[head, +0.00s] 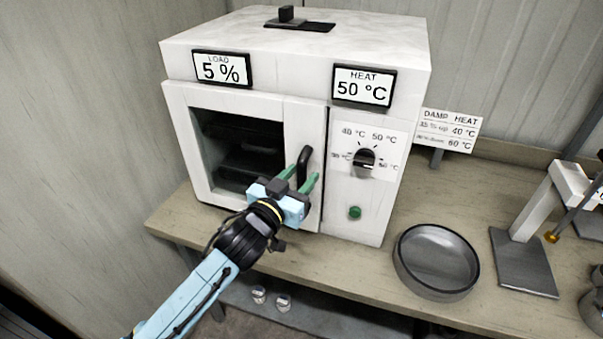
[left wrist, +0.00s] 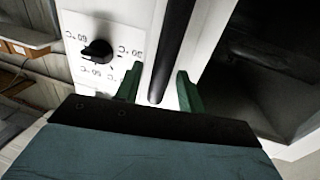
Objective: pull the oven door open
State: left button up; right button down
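The white oven (head: 295,50) stands on the bench, and its door (head: 240,103) with a dark window looks shut. The black upright door handle (head: 303,164) is on the door's right side. My left gripper (head: 303,175) is at the handle with its green fingers apart. In the left wrist view the handle (left wrist: 176,45) runs between the two fingers of the gripper (left wrist: 158,80), with a gap visible on either side. The lower part of the handle is partly hidden by the gripper in the head view. My right gripper is not in view.
A heat dial (head: 365,160) and a green button (head: 354,213) are on the panel right of the handle. A round metal pan (head: 436,262) sits on the bench to the right, near a stand (head: 525,262). A sign (head: 447,131) stands behind.

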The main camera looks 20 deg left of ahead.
pick_arm(q)
jog(key=shift+w+d, duration=0.15)
jog(key=shift+w, duration=0.35)
grip_shut()
